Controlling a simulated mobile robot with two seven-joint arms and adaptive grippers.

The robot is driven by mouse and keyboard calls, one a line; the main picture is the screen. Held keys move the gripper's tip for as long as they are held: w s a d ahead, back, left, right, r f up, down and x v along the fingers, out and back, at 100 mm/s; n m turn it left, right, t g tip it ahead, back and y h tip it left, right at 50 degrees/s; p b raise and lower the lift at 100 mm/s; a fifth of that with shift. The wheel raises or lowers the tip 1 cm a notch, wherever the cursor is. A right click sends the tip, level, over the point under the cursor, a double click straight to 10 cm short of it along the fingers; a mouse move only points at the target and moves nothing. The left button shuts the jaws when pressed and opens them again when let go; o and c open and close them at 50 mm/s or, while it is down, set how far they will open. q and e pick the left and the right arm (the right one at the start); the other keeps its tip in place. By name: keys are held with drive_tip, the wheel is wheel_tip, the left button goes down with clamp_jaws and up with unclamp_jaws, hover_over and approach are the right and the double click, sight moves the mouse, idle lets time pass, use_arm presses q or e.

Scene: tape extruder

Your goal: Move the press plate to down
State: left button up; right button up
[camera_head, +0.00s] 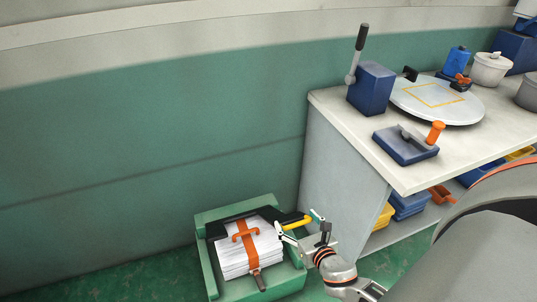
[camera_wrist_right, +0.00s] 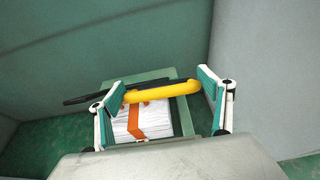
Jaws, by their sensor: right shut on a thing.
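The press plate shows as a dark bar with a yellow handle; its dark part (camera_head: 240,216) lies over the rear of a paper stack (camera_head: 250,254), and its yellow handle (camera_head: 298,223) sticks out to the right. In the right wrist view the yellow handle (camera_wrist_right: 165,91) spans the space between the fingers. My right gripper (camera_head: 297,226) is shut on this handle, with a finger at each end of it. The stack, bound with an orange strap, sits in a green tray-like base (camera_head: 206,222). Where the plate joins its base is hidden. My left gripper is out of view.
A white worktable (camera_head: 340,125) stands right of the base. It carries a blue lever block (camera_head: 371,90), a round plate (camera_head: 450,108) and a blue tool with an orange knob (camera_head: 405,147). Bins sit on the shelf below. A green wall is close behind the base.

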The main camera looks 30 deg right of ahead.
drive_tip(key=shift+s+a+f+b, duration=0.2)
drive_tip(key=shift+s+f, duration=0.1)
drive_tip(key=shift+f, duration=0.15)
drive_tip(key=shift+s+a+f+b, duration=0.15)
drive_tip(key=shift+s+f+b, duration=0.1)
drive_tip(key=shift+f, duration=0.2)
drive_tip(key=s+f+b, duration=0.2)
drive_tip(key=shift+a+f+b, duration=0.15)
drive_tip(key=shift+a+b, duration=0.05)
drive_tip(key=shift+b, duration=0.1)
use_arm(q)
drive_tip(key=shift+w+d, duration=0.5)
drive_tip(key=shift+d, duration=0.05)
use_arm(e)
drive_tip(key=shift+w, duration=0.1)
drive_tip(key=shift+c, duration=0.2)
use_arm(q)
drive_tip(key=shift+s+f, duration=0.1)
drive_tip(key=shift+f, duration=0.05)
